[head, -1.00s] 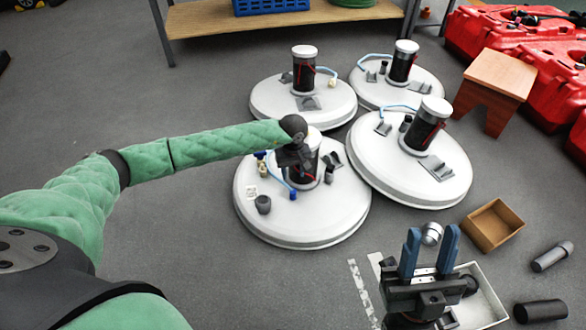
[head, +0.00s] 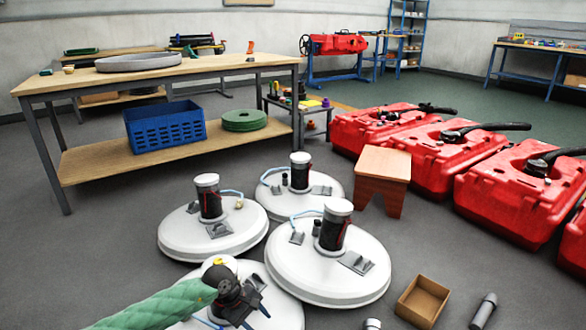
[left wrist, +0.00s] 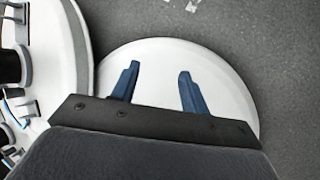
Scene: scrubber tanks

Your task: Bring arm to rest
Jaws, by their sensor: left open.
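My left arm in its green quilted sleeve (head: 160,308) reaches in from the lower left in the head view. Its dark gripper (head: 257,297) is over the nearest white round tank lid (head: 285,315), which is cut off by the bottom edge. In the left wrist view the two blue fingers of my left gripper (left wrist: 158,85) stand apart with nothing between them. A white round surface (left wrist: 225,80) lies beyond them. I cannot tell the gap between fingers and lid. My right gripper is out of view.
Three more white lids with black posts stand close behind, including the right one (head: 330,280). Grey floor is clear at left (head: 60,260).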

